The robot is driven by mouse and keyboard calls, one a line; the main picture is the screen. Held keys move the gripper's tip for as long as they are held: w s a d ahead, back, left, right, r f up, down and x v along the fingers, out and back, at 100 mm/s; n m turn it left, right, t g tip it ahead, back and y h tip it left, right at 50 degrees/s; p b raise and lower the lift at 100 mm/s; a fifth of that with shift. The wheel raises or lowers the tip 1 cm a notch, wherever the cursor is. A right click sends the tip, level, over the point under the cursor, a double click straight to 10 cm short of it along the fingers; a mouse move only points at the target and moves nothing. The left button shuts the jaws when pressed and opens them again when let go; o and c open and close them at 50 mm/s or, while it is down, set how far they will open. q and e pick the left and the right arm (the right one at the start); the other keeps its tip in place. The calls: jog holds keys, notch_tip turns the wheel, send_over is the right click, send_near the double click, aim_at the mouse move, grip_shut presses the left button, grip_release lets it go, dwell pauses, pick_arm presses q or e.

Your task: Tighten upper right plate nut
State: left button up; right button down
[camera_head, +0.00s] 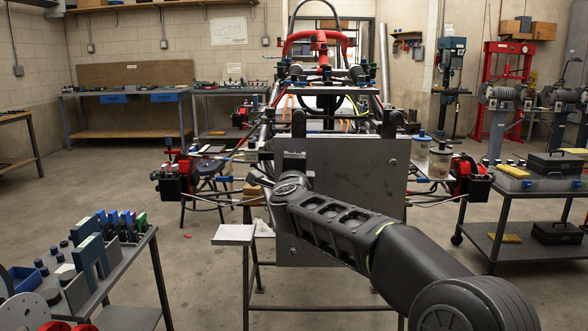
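A flat grey plate (345,205) stands upright at the front of the tube chassis (330,105). A small nut (393,162) shows near the plate's upper right corner, and another (292,251) shows near its lower left. My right arm comes in from the lower right and crosses in front of the plate. Its wrist end, with the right gripper (293,160), is at the plate's upper left edge, away from the upper right nut. The fingers are too small and dark to make out, and so is anything held. My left gripper is not in view.
A cart with blue holders and tools (115,262) stands at the lower left. A grey cart (515,190) with cases stands at the right. Red-and-black wheel hubs (178,180) (468,181) stick out on both sides of the chassis. Open floor lies left of the chassis.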

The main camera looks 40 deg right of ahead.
jog(key=shift+f, duration=0.25)
jog(key=c, duration=1.4)
grip_release()
jog(key=shift+r, duration=0.2)
jog(key=shift+o, duration=0.2)
jog(key=v, duration=0.8)
